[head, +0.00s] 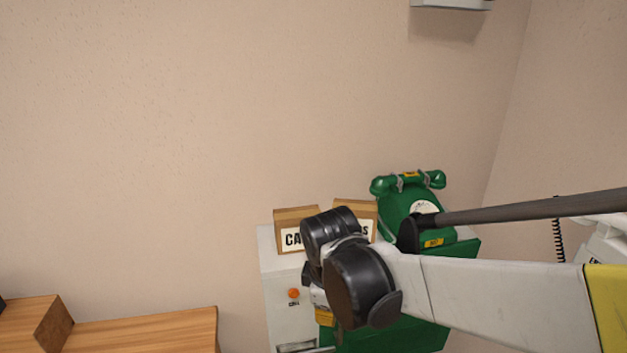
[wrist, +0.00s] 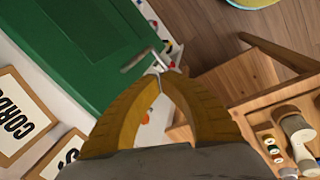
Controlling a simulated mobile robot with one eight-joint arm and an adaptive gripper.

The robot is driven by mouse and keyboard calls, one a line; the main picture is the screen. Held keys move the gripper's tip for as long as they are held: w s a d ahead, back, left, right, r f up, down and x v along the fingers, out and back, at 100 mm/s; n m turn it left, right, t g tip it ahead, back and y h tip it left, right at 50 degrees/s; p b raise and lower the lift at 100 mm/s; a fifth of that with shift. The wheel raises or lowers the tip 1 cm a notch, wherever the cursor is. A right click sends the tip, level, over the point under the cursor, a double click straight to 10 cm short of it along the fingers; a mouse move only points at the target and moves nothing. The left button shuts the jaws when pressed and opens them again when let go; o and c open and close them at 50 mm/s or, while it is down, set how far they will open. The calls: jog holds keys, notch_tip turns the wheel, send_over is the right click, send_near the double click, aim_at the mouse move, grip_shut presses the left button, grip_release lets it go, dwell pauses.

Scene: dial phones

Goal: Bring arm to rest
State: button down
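My gripper (wrist: 158,72) shows in the wrist view as two yellow-brown fingers that curve together and meet at the tips. It appears shut, with nothing clearly held. A small metal handle-like piece (wrist: 136,60) lies just past the tips, by the edge of a green panel (wrist: 70,45); I cannot tell whether they touch. In the head view my arm reaches in from the right, bent at a black joint, and only a bit of the yellow gripper (head: 325,317) shows below it, over the white and green stand (head: 280,265).
A green dial phone (head: 408,207) stands on the stand, partly behind my arm. Two framed signs (head: 290,239) stand beside it. An orange button (head: 293,293) is on the white surface. Wooden furniture (head: 150,330) is at lower left; a wooden rack (wrist: 255,100) shows in the wrist view.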

jog(key=s+d+r+m+t, duration=0.2)
jog(key=s+d+m, duration=0.3)
jog(key=d+m, duration=0.2)
jog(key=s+d+r+m+t, duration=0.2)
jog(key=s+d+r+m, duration=0.1)
jog(key=s+d+m, duration=0.3)
jog(key=shift+s+d+r+m, duration=0.2)
jog(key=shift+d+r+m, duration=0.15)
jog(key=shift+d+m, duration=0.9)
jog(key=shift+d+n, duration=0.2)
jog(key=shift+n, duration=0.05)
